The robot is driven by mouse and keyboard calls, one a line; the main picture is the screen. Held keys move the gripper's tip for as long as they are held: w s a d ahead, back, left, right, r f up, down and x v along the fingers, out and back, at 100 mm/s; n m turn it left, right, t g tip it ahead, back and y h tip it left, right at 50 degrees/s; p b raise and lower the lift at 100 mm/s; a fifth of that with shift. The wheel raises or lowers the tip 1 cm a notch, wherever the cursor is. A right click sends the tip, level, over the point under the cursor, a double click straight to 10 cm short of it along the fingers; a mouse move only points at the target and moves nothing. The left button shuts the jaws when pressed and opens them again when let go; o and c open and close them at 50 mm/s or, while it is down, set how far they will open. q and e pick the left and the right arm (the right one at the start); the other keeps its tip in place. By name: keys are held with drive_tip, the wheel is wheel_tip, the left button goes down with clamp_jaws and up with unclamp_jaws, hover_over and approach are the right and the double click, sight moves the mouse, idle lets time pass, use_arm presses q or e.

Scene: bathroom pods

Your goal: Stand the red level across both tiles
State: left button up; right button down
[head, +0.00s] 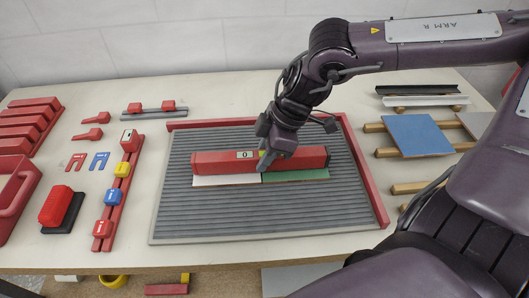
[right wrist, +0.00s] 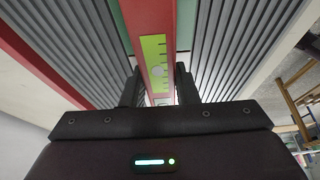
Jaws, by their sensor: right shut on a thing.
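The red level (head: 222,163) runs left to right over the white tile (head: 225,181) and the green tile (head: 298,175), which lie side by side on the ribbed grey board (head: 260,215). My right gripper (head: 272,155) is shut on the level near its middle, from above. In the right wrist view the level's yellow-green vial strip (right wrist: 154,55) shows between the two dark fingers (right wrist: 159,88). The level looks upright and roughly in line with the tiles. Whether its underside touches both tiles, I cannot tell. The left gripper is not in view.
Red rails (head: 365,175) edge the board at the back and right. A blue tile (head: 418,135) lies on wooden strips at the right. A red strip with coloured clips (head: 119,190), a red-and-black block (head: 60,208) and small red parts lie at the left. The board's front is clear.

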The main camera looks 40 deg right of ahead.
sight(258, 154)
drive_tip(key=shift+s+d+f+b, duration=0.15)
drive_tip(key=shift+f+b, duration=0.25)
drive_tip(key=shift+f, duration=0.05)
drive_tip(key=shift+s+d+f, duration=0.15)
drive_tip(key=shift+f, duration=0.05)
drive_tip(key=c, duration=0.7)
unclamp_jaws()
drive_tip(key=shift+r, duration=0.1)
drive_tip(key=shift+w+a+r+p, duration=0.25)
drive_tip(key=shift+r+p, duration=0.25)
drive_tip(key=shift+r, duration=0.15)
drive_tip(key=shift+w+a+r+p, duration=0.2)
drive_tip(key=shift+r+p, duration=0.25)
drive_tip(key=shift+r, duration=0.15)
drive_tip(key=shift+a+p+v, duration=0.2)
drive_tip(key=shift+p+v, duration=0.55)
drive_tip(key=shift+v, duration=0.15)
drive_tip(key=shift+r+p, duration=0.8)
drive_tip(key=shift+r, duration=0.25)
drive_tip(key=shift+w, duration=0.1)
